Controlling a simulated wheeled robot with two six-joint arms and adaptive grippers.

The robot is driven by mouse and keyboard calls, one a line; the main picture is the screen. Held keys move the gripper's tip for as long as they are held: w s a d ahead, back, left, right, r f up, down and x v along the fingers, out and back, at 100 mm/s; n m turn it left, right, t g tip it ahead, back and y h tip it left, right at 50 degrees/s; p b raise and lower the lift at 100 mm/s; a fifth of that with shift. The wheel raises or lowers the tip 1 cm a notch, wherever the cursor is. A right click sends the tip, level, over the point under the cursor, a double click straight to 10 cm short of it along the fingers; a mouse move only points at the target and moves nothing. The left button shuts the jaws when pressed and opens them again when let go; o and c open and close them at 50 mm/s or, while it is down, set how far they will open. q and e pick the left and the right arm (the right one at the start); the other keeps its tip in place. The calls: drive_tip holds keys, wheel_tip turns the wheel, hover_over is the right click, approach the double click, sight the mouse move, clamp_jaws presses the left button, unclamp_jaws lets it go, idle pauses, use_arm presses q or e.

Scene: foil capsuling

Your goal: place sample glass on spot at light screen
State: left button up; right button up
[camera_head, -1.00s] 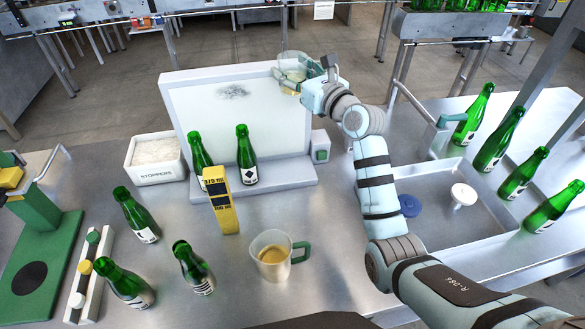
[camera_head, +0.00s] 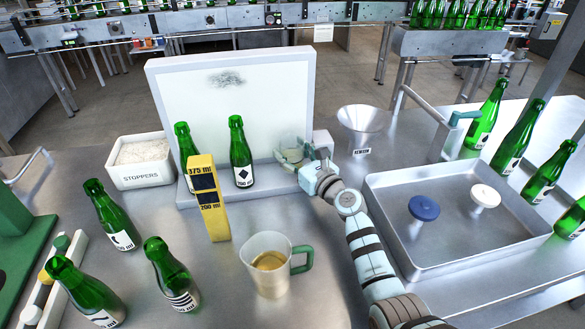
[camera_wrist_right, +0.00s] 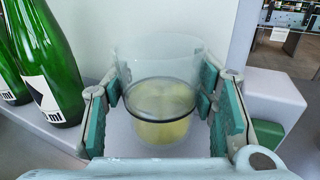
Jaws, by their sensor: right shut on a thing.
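The sample glass (camera_wrist_right: 160,95) is a clear cup with a little yellowish liquid in the bottom. My right gripper (camera_wrist_right: 160,92) is shut around it, with green pads on both sides. In the head view the glass (camera_head: 289,148) and right gripper (camera_head: 302,155) are at the right end of the light screen's ledge. The light screen (camera_head: 270,95) is a white upright panel with a dark smudge near its top. I cannot tell whether the glass touches the ledge (camera_head: 272,178). The marked spot cannot be made out. My left gripper is not in view.
Two green bottles (camera_head: 240,155) stand on the ledge left of the glass. A yellow gauge (camera_head: 216,225) and a jug (camera_head: 268,280) stand in front. A funnel (camera_head: 362,122) and a steel tray (camera_head: 400,245) are to the right. A grey box (camera_wrist_right: 270,100) sits close right of the gripper.

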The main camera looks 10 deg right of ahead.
wheel_tip(320, 180, down, 2)
drive_tip(key=shift+f+b, duration=0.1)
drive_tip(key=shift+b, duration=0.25)
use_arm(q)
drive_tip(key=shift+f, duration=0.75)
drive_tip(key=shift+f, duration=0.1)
use_arm(e)
drive_tip(key=o, duration=1.3)
drive_tip(key=shift+c, duration=0.2)
